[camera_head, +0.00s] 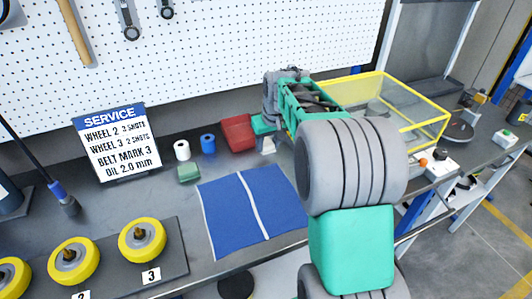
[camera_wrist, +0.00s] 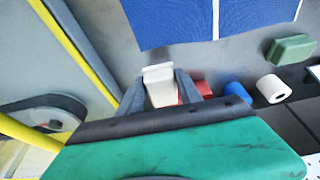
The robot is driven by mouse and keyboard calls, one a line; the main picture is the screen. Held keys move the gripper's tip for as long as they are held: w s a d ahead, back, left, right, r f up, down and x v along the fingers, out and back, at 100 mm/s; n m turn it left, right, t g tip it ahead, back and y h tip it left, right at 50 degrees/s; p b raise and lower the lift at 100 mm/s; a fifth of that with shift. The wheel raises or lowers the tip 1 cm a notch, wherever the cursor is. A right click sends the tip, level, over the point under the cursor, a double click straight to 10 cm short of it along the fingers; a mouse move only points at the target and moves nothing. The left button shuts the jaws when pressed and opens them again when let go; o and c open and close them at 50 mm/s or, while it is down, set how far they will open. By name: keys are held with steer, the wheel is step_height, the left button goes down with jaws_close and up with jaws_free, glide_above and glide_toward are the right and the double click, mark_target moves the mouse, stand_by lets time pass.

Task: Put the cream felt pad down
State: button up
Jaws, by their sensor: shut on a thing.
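The cream felt pad (camera_wrist: 158,75) is a small pale block held between my gripper's two dark fingertips (camera_wrist: 159,90) in the wrist view. In the head view the pad (camera_head: 267,146) shows as a small pale patch under my gripper (camera_head: 266,142), partly hidden by my arm. My gripper is shut on it, near the red bin (camera_head: 238,132) and beyond the right part of the blue mat (camera_head: 230,212). The mat has a white stripe and lies flat on the grey bench. I cannot tell how high the pad is above the bench.
A green block (camera_head: 189,173), a white roll (camera_head: 182,150) and a blue roll (camera_head: 208,143) stand behind the mat. Yellow wheels (camera_head: 142,238) sit at front left by a service sign (camera_head: 117,142). A yellow-framed clear box (camera_head: 420,119) is at right. The mat's top is clear.

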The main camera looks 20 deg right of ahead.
mark_target(268, 152)
step_height(268, 152, down, 5)
steer(key=shift+r, duration=0.2)
steer(key=shift+f, duration=0.2)
steer(key=o, duration=1.2)
